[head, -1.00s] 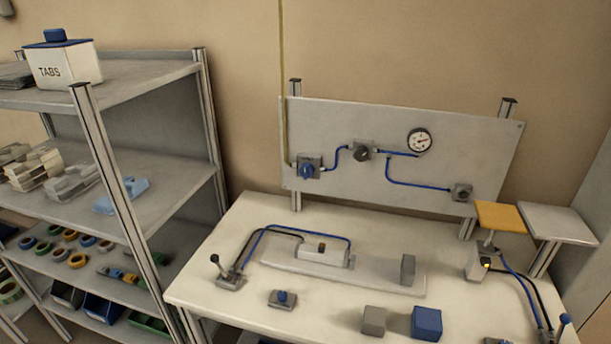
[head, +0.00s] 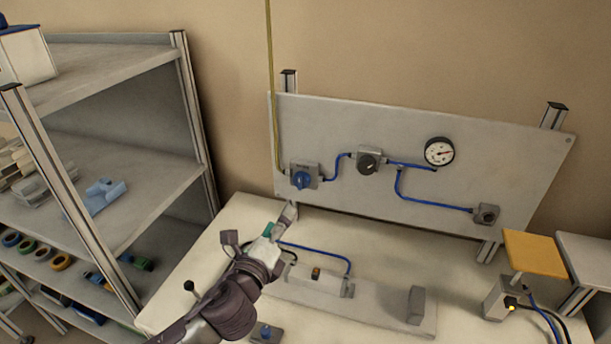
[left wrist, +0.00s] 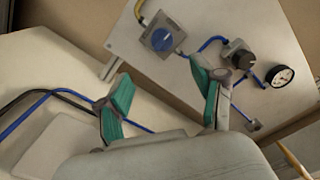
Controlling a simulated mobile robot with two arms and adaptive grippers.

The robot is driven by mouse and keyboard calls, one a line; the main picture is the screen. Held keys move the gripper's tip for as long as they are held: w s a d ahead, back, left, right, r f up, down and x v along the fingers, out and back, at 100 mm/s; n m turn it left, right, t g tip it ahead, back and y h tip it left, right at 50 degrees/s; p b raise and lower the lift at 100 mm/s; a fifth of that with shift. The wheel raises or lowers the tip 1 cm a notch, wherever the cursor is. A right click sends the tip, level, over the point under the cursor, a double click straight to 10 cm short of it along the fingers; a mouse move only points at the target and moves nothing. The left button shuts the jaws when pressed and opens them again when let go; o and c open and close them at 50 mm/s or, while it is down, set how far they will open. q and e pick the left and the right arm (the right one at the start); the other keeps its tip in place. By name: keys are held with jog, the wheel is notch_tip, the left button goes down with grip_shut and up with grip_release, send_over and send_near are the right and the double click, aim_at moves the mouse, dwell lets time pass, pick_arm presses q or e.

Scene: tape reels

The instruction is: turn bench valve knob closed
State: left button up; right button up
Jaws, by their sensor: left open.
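The blue valve knob (head: 302,180) sits on a grey square plate at the left end of the upright panel (head: 420,130) behind the bench. It also shows in the left wrist view (left wrist: 161,40), above and beyond the fingers. A pale marking lies on the knob's face. A second, dark knob (head: 369,162) sits to its right on the panel. My left gripper (head: 263,224) is over the bench, below and to the left of the blue knob and apart from it. In the left wrist view its green-padded fingers (left wrist: 164,98) are spread wide with nothing between them. My right gripper is not in view.
Blue tubes link the knobs to a pressure gauge (head: 439,152) and a small fitting (head: 487,214). A lever (head: 189,287) and a grey block (head: 416,305) stand on the bench (head: 221,226). A shelf rack (head: 115,190) stands close on the left.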

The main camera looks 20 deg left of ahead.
aim_at(299, 185)
pick_arm(q)
jog(key=w, duration=0.2)
jog(key=w+p, duration=0.1)
jog(key=w, duration=0.2)
jog(key=w+p, duration=0.1)
jog(key=w, duration=0.2)
jog(key=shift+w+d+r, duration=0.1)
jog(key=shift+d+r, duration=0.05)
jog(key=shift+r, duration=0.2)
jog(key=w, duration=0.3)
jog(key=shift+w+p, duration=0.15)
jog(key=shift+p, duration=0.2)
jog(key=shift+w, duration=0.25)
jog(key=shift+w+f, duration=0.1)
jog(key=shift+w, duration=0.1)
jog(key=c, duration=1.1)
jog(key=shift+c, duration=0.2)
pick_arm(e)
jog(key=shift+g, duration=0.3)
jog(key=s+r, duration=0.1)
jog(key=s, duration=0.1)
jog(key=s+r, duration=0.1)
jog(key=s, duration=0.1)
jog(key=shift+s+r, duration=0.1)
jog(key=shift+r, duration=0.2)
